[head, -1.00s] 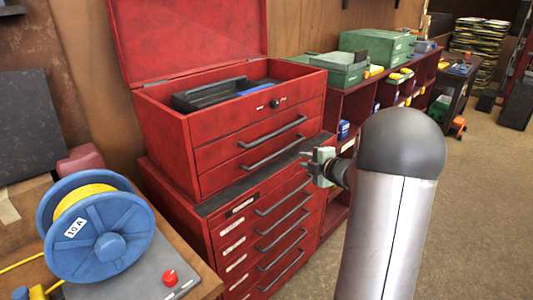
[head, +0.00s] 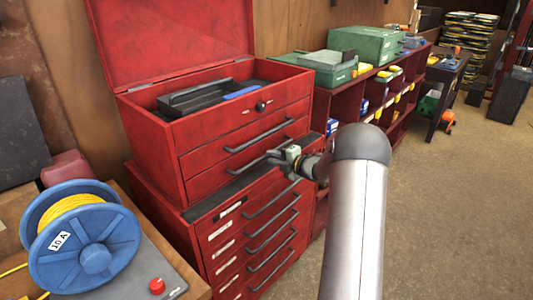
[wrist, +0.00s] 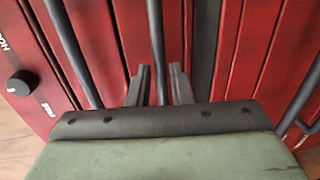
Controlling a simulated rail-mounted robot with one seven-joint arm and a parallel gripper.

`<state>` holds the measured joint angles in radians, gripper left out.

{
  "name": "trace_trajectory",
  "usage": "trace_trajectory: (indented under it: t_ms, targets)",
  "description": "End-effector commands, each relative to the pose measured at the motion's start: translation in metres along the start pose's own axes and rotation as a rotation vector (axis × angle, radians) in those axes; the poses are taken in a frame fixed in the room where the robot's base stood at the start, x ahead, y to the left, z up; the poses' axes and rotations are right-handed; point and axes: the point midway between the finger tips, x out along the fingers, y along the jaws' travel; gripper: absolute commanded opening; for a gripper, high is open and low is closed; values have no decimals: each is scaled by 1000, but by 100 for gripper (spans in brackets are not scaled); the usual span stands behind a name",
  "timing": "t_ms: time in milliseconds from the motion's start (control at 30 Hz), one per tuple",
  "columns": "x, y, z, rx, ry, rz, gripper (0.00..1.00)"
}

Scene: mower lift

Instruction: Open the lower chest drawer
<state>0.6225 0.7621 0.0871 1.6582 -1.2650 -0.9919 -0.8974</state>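The red tool chest (head: 160,155) has its lid up and two drawers showing, both shut. The lower chest drawer (head: 215,182) has a dark bar handle (head: 250,161), its right end overlapped by my gripper (head: 279,158) in the head view. In the wrist view that handle (wrist: 155,40) runs between the two fingertips of my gripper (wrist: 158,82). The fingers are apart, with gaps visible on both sides of the bar. Whether the bar lies at fingertip depth is hard to tell. The upper drawer's handle (wrist: 70,50) is left of the fingers.
A red cabinet (head: 205,232) with several shut, handled drawers stands below the chest. A blue cable reel (head: 95,262) is on the bench at left. Red shelving with green cases (head: 365,45) runs along the wall.

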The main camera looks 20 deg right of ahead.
Motion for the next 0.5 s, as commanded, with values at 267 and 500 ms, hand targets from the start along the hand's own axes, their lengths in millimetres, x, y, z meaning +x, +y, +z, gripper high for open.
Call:
trace_trajectory:
  t_ms: [267,500]
  targets:
    - [34,1,0,1,1,0,19]
    - [38,0,0,0,0,0,19]
